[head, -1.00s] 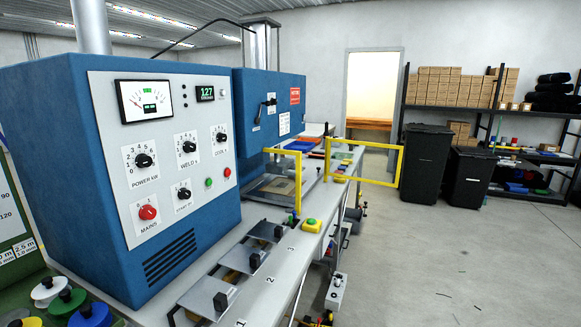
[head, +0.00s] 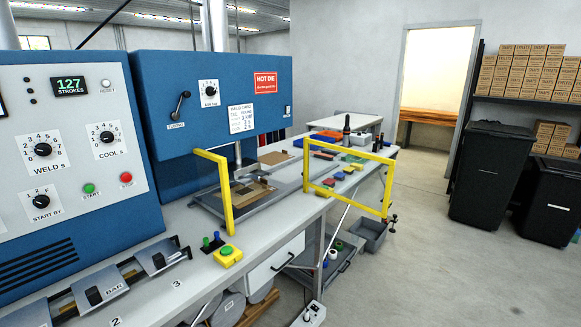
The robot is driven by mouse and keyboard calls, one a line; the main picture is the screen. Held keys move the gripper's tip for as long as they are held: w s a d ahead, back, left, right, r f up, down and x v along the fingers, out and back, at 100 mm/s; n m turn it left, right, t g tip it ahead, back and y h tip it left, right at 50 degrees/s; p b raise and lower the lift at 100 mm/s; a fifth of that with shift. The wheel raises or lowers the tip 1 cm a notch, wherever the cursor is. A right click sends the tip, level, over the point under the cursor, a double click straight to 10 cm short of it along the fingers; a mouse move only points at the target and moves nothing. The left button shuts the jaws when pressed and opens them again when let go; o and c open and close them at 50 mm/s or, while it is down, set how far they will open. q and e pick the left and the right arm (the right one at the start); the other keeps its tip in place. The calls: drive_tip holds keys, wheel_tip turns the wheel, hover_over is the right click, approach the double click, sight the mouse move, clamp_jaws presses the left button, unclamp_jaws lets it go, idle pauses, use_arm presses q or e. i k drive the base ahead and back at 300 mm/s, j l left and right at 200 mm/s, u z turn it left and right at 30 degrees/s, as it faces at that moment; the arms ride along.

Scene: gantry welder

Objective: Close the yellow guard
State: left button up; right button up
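The yellow guard (head: 346,147) shows in the head view as an open rectangular frame at the right of the welder's work area. Its far-right end reaches out past the table's front edge, above a grey bin. A second yellow piece, a post with a top bar (head: 226,195), stands at the left of the work area. A gap lies between the two, and the tray (head: 212,203) with brown pieces shows behind it under the blue welder head (head: 215,95). Neither of my grippers is in view.
A yellow button box with a green button (head: 228,255) sits at the table's front edge, left of the gap. A control panel (head: 75,150) stands at left. The floor at right is clear; black bins (head: 490,175) stand beyond.

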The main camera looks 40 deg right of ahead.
sight(391, 162)
drive_tip(key=l+u, duration=0.1)
drive_tip(key=l, duration=0.7)
drive_tip(key=i+l+u, duration=0.15)
drive_tip(key=l, duration=0.65)
drive_tip(key=l+u, duration=0.1)
drive_tip(key=l, duration=0.65)
drive_tip(key=l+u, duration=0.15)
drive_tip(key=l, duration=0.65)
drive_tip(key=k+l+u, duration=0.1)
drive_tip(key=l, duration=0.7)
drive_tip(key=k+l+u, duration=0.15)
drive_tip(key=l, duration=0.6)
drive_tip(key=i+l, duration=0.1)
drive_tip(key=l, duration=0.25)
drive_tip(key=i+l, duration=0.1)
drive_tip(key=l, duration=0.3)
drive_tip(key=i+l, duration=0.1)
drive_tip(key=l, duration=0.25)
